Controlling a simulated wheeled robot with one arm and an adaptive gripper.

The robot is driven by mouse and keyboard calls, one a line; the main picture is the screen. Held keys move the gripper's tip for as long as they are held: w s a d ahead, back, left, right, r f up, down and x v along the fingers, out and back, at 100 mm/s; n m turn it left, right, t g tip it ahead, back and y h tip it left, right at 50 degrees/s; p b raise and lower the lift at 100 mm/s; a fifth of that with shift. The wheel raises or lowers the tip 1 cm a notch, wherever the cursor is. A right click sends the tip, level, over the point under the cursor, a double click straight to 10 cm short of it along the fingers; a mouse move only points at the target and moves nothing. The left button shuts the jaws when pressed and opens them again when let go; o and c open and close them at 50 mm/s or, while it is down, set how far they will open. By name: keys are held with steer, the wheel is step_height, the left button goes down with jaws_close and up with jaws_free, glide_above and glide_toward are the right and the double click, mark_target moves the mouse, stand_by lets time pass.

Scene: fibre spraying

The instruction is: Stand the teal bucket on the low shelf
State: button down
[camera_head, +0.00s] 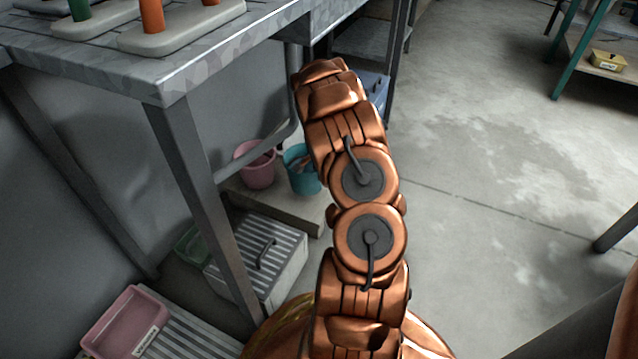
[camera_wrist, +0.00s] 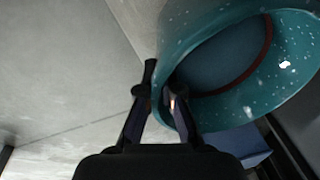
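The teal bucket (camera_wrist: 215,115) has white specks and a reddish-brown curved band inside its mouth. It fills the upper right of the wrist view. My gripper (camera_wrist: 160,95) has its fingers close together on either side of the bucket's rim, gripping its wall. In the head view a teal bucket (camera_head: 301,172), with something orange-brown inside, shows left of my copper arm, partly hidden by it. It is at the right end of the low shelf (camera_head: 290,209); I cannot tell whether its base rests there. My gripper is hidden behind my arm in the head view.
A pink bucket (camera_head: 257,167) stands on the shelf, left of the teal one. A ridged grey box (camera_head: 265,255) and a pink tray (camera_head: 125,325) are nearer. The workbench (camera_head: 170,80) overhangs from the left. A blue box (camera_head: 374,86) is behind. Open floor (camera_head: 490,150) lies right.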

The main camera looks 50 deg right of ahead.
steer(key=shift+f+b, duration=0.75)
steer(key=shift+f, duration=1.25)
steer(key=c, duration=1.3)
jaws_free()
steer(key=r+p, duration=0.1)
steer(key=r, duration=0.3)
steer(key=s+r+p, duration=0.1)
steer(key=r+p, duration=0.1)
steer(key=r, duration=0.2)
steer(key=a+r+p, duration=0.1)
steer(key=r, duration=0.3)
steer(key=shift+s+a, duration=0.1)
steer(key=shift+s, duration=0.15)
steer(key=shift+s, duration=0.15)
